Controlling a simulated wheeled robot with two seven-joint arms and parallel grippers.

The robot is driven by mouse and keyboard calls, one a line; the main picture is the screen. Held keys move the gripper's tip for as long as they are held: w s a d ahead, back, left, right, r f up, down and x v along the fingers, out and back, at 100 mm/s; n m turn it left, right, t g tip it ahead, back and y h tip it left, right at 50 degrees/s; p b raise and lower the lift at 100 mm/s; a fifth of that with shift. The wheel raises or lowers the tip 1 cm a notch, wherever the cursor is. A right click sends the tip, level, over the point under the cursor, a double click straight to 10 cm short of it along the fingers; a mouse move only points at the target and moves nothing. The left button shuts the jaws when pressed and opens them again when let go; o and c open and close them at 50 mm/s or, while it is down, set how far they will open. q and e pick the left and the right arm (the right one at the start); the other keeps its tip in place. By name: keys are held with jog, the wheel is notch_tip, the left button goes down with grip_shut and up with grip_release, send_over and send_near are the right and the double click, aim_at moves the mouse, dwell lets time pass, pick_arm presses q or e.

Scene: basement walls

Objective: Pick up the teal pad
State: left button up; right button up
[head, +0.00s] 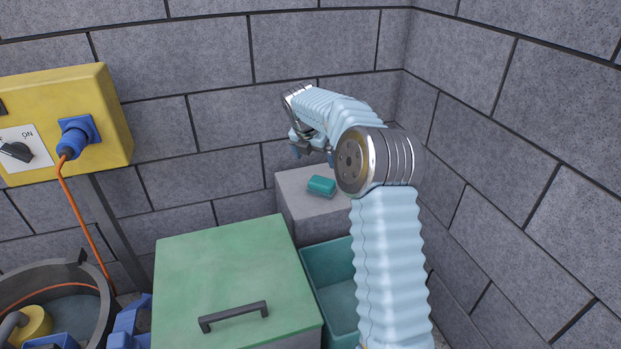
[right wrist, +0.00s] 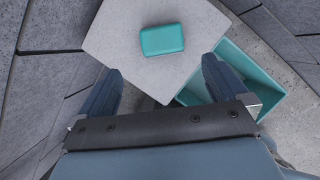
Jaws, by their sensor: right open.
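The teal pad (head: 321,185) is a small rounded block lying on top of a grey concrete block (head: 291,199) in the corner. In the right wrist view the pad (right wrist: 162,40) lies ahead of the fingers, near the middle of the block's pale top (right wrist: 115,35). My right gripper (head: 312,152) is above and behind the pad in the head view, apart from it. In the right wrist view its two fingers (right wrist: 160,88) are spread wide with nothing between them. My left gripper is not in view.
A green lidded box (head: 225,270) with a dark handle stands left of the block. An open teal bin (head: 333,262) stands in front of the block. Block walls close in behind and right. A yellow switch box (head: 95,105) and an open round pit (head: 60,275) are at left.

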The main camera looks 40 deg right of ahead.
aim_at(322, 181)
jog(key=x, duration=0.8)
jog(key=shift+f, duration=0.15)
jog(key=x, duration=0.5)
jog(key=shift+s+f, duration=0.2)
jog(key=shift+f, duration=0.05)
jog(key=shift+r, duration=0.1)
jog(key=c, duration=0.8)
